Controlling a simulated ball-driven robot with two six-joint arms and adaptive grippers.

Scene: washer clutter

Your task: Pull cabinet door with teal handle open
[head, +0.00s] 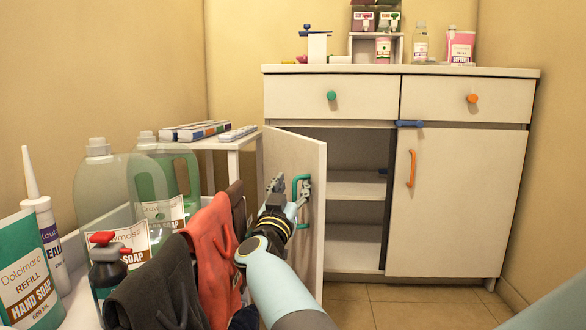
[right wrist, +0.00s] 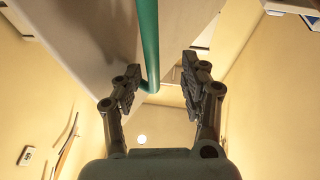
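The left cabinet door (head: 290,165) is swung open, showing bare shelves inside. The teal handle (head: 304,188) is a vertical bar on this door. My right gripper (head: 290,195) is at the handle in the head view. In the right wrist view, the teal handle (right wrist: 148,45) runs between the spread fingers of the right gripper (right wrist: 158,88), closer to the left finger. The fingers are open, with a gap on the right side of the bar. Whether the left finger touches the bar is not clear. My left gripper is not in view.
The right door with an orange handle (head: 411,169) is shut. Two drawers with a teal knob (head: 331,96) and an orange knob (head: 472,98) are shut. Bottles (head: 107,190) and cloths (head: 212,255) crowd the left front. Open floor (head: 400,300) lies before the cabinet.

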